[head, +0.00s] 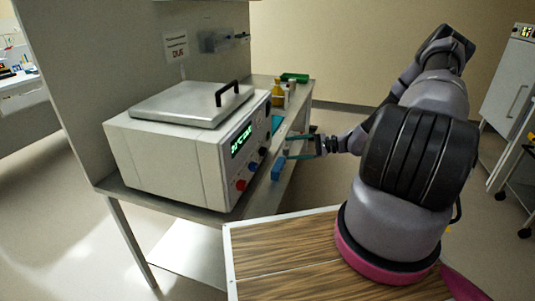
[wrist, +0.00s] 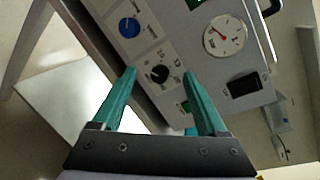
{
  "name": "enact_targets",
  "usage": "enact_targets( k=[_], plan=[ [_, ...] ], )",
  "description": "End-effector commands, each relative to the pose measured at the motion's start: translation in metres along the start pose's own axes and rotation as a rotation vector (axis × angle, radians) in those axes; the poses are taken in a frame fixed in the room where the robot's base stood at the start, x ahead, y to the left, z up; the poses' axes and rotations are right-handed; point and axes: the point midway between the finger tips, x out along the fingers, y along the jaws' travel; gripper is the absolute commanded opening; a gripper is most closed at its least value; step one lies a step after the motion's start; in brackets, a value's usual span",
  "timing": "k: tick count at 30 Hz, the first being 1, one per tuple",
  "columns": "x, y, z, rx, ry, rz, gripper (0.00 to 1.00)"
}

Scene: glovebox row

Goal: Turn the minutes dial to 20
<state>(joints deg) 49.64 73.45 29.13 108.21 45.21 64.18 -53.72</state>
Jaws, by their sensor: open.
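A white bench instrument (head: 165,155) stands on the bench, its lidded top bearing a black handle. Its front panel has a green display (head: 242,138) and red, blue and black knobs. In the wrist view a black dial (wrist: 158,73) with a printed scale around it appears to be the minutes dial; its label and exact setting are too small to read. My gripper (head: 290,147) is open in front of the panel. In the wrist view its teal fingertips (wrist: 160,78) frame the black dial, apparently short of touching it. Nothing is between the fingers.
A blue knob (wrist: 129,27), a round gauge with a red needle (wrist: 224,35) and a black switch (wrist: 245,85) surround the dial. Bottles (head: 278,92) and a green tray (head: 294,78) stand at the bench's far end. Open floor lies beyond the bench.

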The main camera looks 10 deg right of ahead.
Motion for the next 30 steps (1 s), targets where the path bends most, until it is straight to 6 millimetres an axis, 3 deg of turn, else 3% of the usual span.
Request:
enact_targets(
  k=[6,14,30],
  plan=[
    [0.005,0.023,-0.035,0.077,0.018,-0.210,0.76],
    [0.014,0.026,-0.044,0.094,0.026,-0.268,0.76],
    [0.100,0.004,-0.047,0.093,0.026,-0.264,0.76]
  ],
)
